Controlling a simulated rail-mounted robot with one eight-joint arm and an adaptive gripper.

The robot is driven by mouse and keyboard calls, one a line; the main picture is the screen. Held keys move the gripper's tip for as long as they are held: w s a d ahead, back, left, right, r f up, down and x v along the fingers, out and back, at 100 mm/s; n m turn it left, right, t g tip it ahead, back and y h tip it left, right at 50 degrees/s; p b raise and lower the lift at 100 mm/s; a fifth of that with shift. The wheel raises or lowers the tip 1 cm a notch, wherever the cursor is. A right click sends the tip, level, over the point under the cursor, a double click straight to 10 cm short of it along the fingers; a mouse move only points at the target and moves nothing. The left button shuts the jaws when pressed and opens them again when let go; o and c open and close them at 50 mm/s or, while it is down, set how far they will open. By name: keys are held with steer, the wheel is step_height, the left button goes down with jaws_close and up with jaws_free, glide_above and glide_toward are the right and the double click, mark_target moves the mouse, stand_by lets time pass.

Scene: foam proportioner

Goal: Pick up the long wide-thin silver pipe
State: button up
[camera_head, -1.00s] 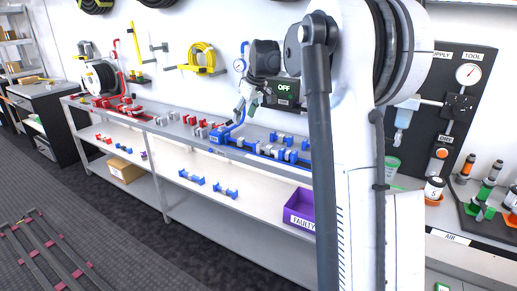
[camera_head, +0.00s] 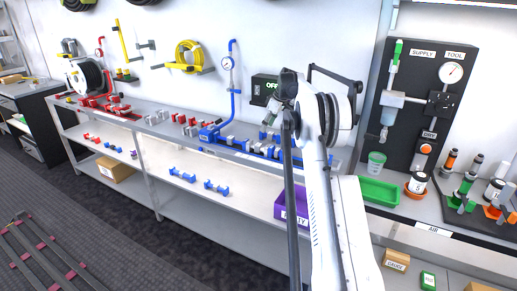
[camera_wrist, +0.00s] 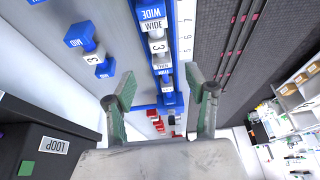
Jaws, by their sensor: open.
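In the head view, my gripper (camera_head: 268,120) hangs over the bench near the blue rack (camera_head: 210,132), partly hidden by my arm. Several silver pieces (camera_head: 257,144) sit along the blue row there, too small to read.
Another blue-ended silver piece (camera_wrist: 93,57) lies to the left. A purple bin (camera_head: 286,206) and a green tray (camera_head: 378,192) are at the right.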

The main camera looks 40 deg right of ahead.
glide_above(259, 144)
steer(key=s, duration=0.2)
step_height(259, 144, down, 6)
steer(key=shift+f, duration=0.2)
steer(key=shift+d+x, duration=0.1)
steer(key=shift+x, duration=1.5)
steer(key=shift+d+x, duration=0.15)
steer(key=shift+x, duration=1.45)
steer(key=shift+s, duration=0.15)
jaws_close()
steer(key=shift+r, duration=0.15)
